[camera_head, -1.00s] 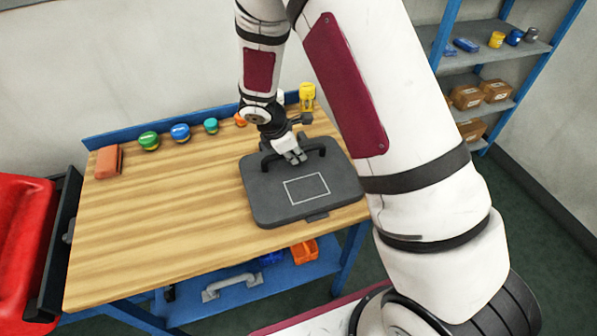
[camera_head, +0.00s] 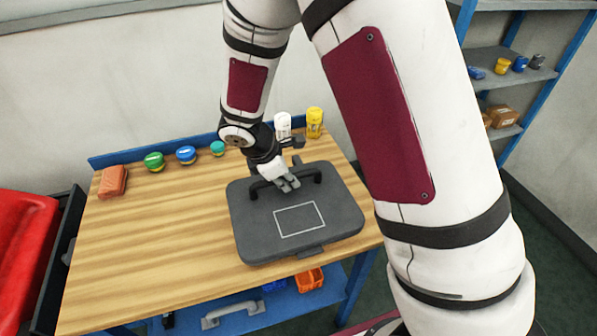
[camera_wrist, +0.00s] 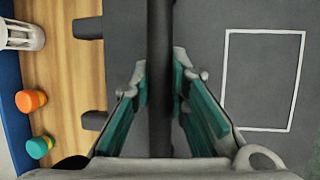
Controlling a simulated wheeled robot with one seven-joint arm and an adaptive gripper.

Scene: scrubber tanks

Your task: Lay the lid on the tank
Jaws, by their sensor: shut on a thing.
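The lid (camera_head: 255,222) is a flat dark grey panel with rounded corners, a white outlined rectangle and a black bar handle (camera_head: 316,175). It is over the right part of the wooden bench top. My gripper (camera_head: 289,184) is shut on the handle. In the wrist view the handle bar (camera_wrist: 160,40) runs between the teal-padded fingers, with the lid's grey face (camera_wrist: 205,30) beyond. The lid looks level; I cannot tell whether it clears the bench. A red body (camera_head: 20,235) with a dark rim stands at the left; I cannot tell whether it is the tank.
On the bench (camera_head: 150,240), a reddish block (camera_head: 112,181), a green jar (camera_head: 154,162), a blue jar (camera_head: 186,155), a teal jar (camera_head: 217,148), a white bottle (camera_head: 282,125) and a yellow bottle (camera_head: 315,122) line the back. The left bench top is clear. Shelves (camera_head: 495,60) stand at right.

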